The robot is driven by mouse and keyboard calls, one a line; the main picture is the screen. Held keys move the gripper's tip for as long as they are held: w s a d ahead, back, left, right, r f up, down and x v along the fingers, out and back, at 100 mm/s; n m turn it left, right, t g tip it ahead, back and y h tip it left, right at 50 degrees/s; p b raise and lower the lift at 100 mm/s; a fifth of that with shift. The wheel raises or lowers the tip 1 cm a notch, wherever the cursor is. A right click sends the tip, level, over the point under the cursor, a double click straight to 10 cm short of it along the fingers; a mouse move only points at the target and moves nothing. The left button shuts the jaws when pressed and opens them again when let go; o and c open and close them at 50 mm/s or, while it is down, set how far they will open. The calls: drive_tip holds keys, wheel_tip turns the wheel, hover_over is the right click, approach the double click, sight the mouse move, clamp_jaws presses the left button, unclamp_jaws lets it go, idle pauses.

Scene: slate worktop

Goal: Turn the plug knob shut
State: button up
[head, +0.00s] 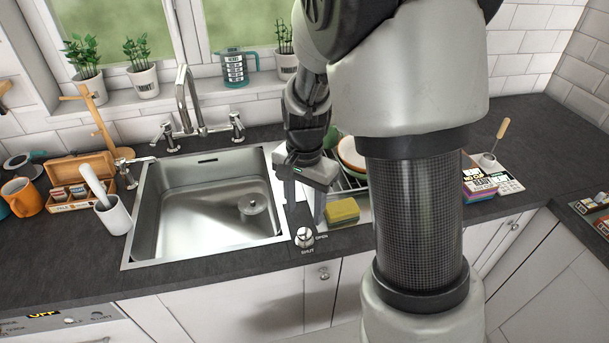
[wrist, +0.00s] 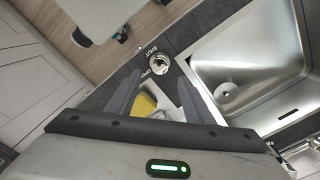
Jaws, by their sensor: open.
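The plug knob (head: 304,238) is a small round metal knob on the worktop at the front right corner of the sink. The words SHUT and OPEN are printed beside it. It also shows in the wrist view (wrist: 158,62), beyond my fingertips and roughly in line with the gap between them. I cannot tell which word the knob points to. My gripper (head: 305,209) is open and empty, pointing down, above and a little behind the knob, and apart from it. The sink (head: 168,203) has a round drain plug (head: 252,204) in its basin.
A yellow sponge (head: 342,211) lies close to the right of my gripper. Behind it is a dish rack (head: 352,178) with plates. A tap (head: 184,95) stands behind the sink. The worktop's front edge is just before the knob. A white cup (head: 114,215) stands left of the sink.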

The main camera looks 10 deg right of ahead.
wheel_tip(320, 180, up, 10)
drive_tip(key=shift+r, duration=0.2)
idle(0.4)
drive_tip(key=s+r+n+t, duration=0.2)
drive_tip(key=s+r+n, duration=0.2)
drive_tip(key=s, duration=0.3)
drive_tip(key=s+d+r+n+t+p, duration=0.1)
drive_tip(key=s+r+n+t, duration=0.2)
drive_tip(key=s+r+n, duration=0.2)
drive_tip(key=s+r, duration=0.2)
drive_tip(key=s, duration=0.1)
drive_tip(key=shift+s+d+t, duration=0.25)
drive_tip(key=shift+s+t, duration=0.05)
